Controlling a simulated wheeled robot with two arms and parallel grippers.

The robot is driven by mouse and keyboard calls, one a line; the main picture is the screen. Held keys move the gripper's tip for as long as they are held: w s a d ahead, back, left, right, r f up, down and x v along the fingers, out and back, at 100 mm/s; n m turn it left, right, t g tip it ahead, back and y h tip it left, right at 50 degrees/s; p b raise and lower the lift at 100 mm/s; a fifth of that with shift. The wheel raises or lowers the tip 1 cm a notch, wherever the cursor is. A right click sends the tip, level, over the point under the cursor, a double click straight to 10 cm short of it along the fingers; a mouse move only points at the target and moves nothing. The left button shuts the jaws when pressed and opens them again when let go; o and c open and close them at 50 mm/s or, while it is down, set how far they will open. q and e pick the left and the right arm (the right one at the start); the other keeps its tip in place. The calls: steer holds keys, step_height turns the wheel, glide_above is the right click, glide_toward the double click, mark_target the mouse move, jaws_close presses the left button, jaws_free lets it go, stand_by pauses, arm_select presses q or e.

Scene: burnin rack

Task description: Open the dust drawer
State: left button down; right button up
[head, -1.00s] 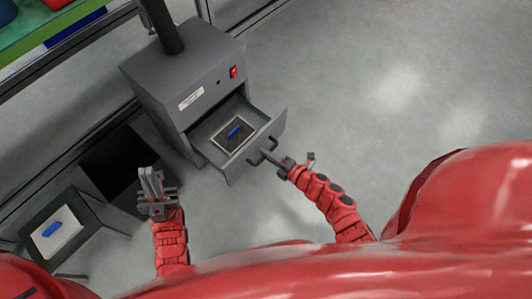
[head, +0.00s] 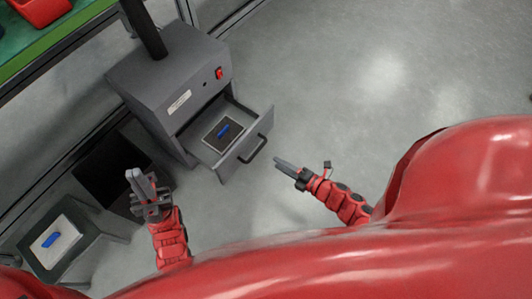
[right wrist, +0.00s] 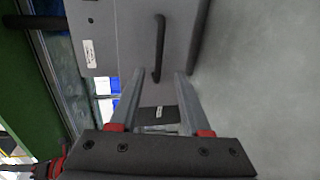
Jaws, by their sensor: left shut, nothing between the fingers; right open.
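The dust drawer (head: 232,149) of the grey cabinet (head: 172,82) stands pulled out in the head view, with its dark bar handle (head: 254,148) on the front. Inside the drawer lies a framed dark panel (head: 221,134) with a blue piece on it. My right gripper (head: 278,161) is open and empty, just right of the handle and apart from it. In the right wrist view the handle (right wrist: 159,48) shows beyond and between the open fingers (right wrist: 154,85). My left gripper (head: 133,174) is shut and empty, left of and below the drawer.
A small stand (head: 84,262) with a white panel and a blue piece (head: 50,240) is at the lower left. A dark pipe (head: 144,27) rises from the cabinet. A green-edged bench (head: 50,48) is at the upper left. The floor right of the drawer is clear.

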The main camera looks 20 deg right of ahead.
steer(key=p+v, duration=0.1)
steer(key=v, duration=0.5)
steer(key=shift+s, duration=0.2)
steer(key=shift+r, duration=0.1)
